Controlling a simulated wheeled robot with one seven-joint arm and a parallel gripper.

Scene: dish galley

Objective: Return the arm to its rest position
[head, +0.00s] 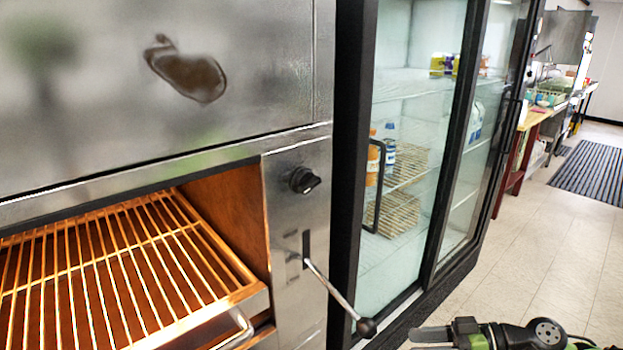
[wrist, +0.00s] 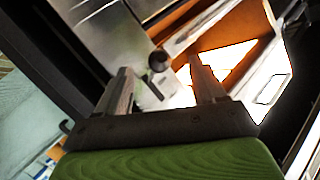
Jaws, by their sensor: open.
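My gripper (head: 432,338) shows at the lower right of the head view, only partly in the picture. In the wrist view my gripper (wrist: 160,72) has its two grey fingers spread apart with nothing held between them. A metal lever with a black ball knob (head: 366,326) sticks out from the steel appliance's front panel, just left of my gripper. In the wrist view the ball knob (wrist: 158,62) appears in the gap between the fingertips, seemingly beyond them. In the head view the knob and the fingers look apart.
The steel appliance (head: 293,222) has a dial (head: 304,180) and an open, lit bay with a wire rack (head: 115,270). A glass-door fridge (head: 420,120) stands beside it. Tiled floor (head: 545,240) lies open at right, with a dark striped mat (head: 592,172) farther off.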

